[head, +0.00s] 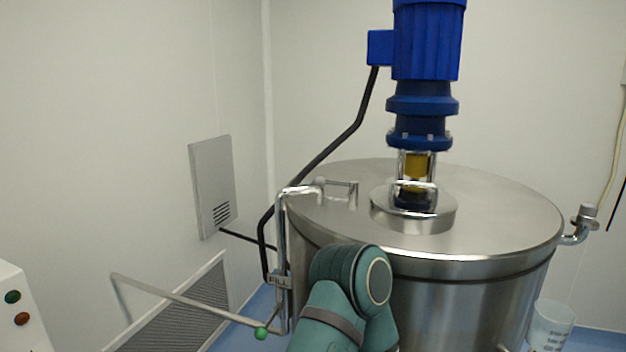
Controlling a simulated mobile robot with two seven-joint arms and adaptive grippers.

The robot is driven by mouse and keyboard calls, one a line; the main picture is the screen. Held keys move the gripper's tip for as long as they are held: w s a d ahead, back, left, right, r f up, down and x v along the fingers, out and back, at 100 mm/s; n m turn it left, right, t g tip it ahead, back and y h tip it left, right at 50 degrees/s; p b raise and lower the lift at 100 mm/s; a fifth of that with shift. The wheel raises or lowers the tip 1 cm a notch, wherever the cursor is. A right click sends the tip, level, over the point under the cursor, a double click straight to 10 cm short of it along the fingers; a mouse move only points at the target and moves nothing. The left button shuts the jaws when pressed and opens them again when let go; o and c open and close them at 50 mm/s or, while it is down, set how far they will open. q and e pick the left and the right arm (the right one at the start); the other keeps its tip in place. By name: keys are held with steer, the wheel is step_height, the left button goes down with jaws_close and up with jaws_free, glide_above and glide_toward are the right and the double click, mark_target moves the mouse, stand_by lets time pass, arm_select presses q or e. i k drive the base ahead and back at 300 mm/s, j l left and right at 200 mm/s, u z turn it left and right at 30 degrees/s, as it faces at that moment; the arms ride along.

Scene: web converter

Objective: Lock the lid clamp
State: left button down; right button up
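A large steel tank (460,300) with a round, flat lid (500,215) stands right of centre, and the lid lies on it. A metal fitting with an upright knob (586,215) sticks out from the rim at the right; it may be the lid clamp, but I cannot tell if it is locked. A bent steel pipe (281,240) stands by the left rim, and a small bar handle (340,184) is on the lid near it. A teal link of my arm covers part of the tank's front. Neither of my grippers shows.
A blue motor (425,50) rises from the lid's centre, with a black cable (345,135) running left. A long lever with a green ball (261,333) is at lower left. A translucent bucket (549,325) stands at lower right. A control box (20,310) is at far left.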

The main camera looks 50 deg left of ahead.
mark_target(320, 180)
steer(key=k+u, duration=0.15)
steer(key=u, duration=1.1)
